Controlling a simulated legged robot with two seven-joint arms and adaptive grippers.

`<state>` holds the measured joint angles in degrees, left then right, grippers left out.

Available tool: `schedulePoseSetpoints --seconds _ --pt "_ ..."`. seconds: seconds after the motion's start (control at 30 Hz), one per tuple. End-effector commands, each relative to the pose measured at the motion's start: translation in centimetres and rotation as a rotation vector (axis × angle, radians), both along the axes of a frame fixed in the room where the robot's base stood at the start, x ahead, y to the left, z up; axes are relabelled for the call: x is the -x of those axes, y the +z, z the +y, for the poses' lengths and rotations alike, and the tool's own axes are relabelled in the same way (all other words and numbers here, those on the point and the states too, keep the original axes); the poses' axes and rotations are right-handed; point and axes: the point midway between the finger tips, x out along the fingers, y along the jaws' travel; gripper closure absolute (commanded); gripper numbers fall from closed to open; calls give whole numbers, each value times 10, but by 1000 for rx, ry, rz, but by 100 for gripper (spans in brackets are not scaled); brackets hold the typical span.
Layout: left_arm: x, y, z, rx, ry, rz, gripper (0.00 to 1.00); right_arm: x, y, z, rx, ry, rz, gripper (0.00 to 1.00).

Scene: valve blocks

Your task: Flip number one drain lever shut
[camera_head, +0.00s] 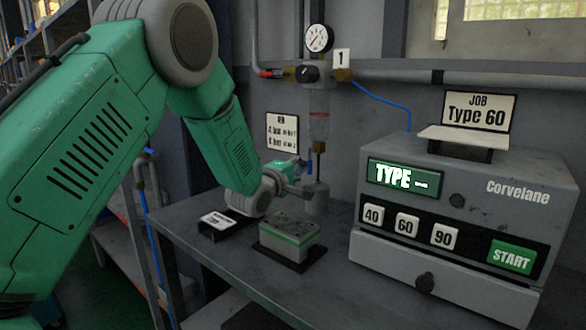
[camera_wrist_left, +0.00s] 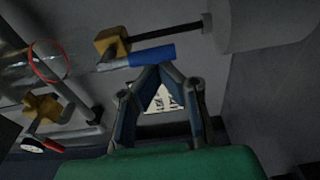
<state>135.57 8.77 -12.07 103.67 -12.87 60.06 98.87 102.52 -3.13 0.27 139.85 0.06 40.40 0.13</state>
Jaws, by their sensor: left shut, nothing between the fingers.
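The blue drain lever (camera_head: 309,165) hangs under the clear filter bowl (camera_head: 319,125) of the unit beside the number 1 plate (camera_head: 342,59). In the left wrist view the blue lever (camera_wrist_left: 152,55) sits beside a brass valve body (camera_wrist_left: 112,42), roughly in line with the dark stem. My left gripper (camera_head: 303,190) is close by the lever. In the left wrist view its fingertips (camera_wrist_left: 158,70) are together, empty, at the lever's edge; I cannot tell whether they touch it. My right gripper is not in view.
A grey-green block (camera_head: 290,235) sits on a black holder near my arm. The Corvelane machine (camera_head: 460,210) fills the right side. A red lever (camera_head: 271,73) and gauge (camera_head: 319,38) are above.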

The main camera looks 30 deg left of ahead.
Motion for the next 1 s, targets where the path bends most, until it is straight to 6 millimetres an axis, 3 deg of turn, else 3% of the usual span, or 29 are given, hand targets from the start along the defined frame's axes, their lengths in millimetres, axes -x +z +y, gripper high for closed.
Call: schedulePoseSetpoints --seconds 1.0 --pt "1 -2 -6 98 1 8 100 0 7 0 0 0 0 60"
